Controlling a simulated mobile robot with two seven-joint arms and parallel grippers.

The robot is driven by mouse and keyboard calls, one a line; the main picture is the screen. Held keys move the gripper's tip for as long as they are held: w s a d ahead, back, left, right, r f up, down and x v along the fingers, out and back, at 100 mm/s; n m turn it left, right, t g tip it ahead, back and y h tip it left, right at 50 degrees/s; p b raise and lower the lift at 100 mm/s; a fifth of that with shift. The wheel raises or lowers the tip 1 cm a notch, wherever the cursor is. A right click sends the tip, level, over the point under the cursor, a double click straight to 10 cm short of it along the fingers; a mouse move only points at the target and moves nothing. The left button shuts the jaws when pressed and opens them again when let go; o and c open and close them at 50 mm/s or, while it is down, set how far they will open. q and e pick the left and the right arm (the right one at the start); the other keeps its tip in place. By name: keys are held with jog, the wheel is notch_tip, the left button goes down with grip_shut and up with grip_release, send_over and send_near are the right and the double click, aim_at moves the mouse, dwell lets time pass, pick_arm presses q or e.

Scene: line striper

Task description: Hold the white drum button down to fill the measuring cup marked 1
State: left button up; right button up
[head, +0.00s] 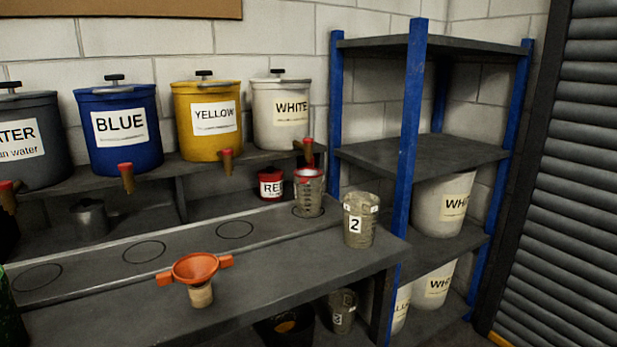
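The white drum (281,117) stands on the raised shelf, right of the yellow one. Its tap (300,147) has a red button (308,142) on top. A clear measuring cup (309,201) with a red rim or red contents near its top stands upright below that tap, on a marked circle. I cannot read a number on it. A cup marked 2 (355,228) stands to its right near the bench end. Neither of my grippers shows in the head view.
Water (35,150), blue (118,135) and yellow (206,125) drums line the shelf. An orange funnel (195,268) sits at the bench front. A small red can (271,184) and a grey metal cup (89,219) stand behind. A blue-post rack (410,110) is at right.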

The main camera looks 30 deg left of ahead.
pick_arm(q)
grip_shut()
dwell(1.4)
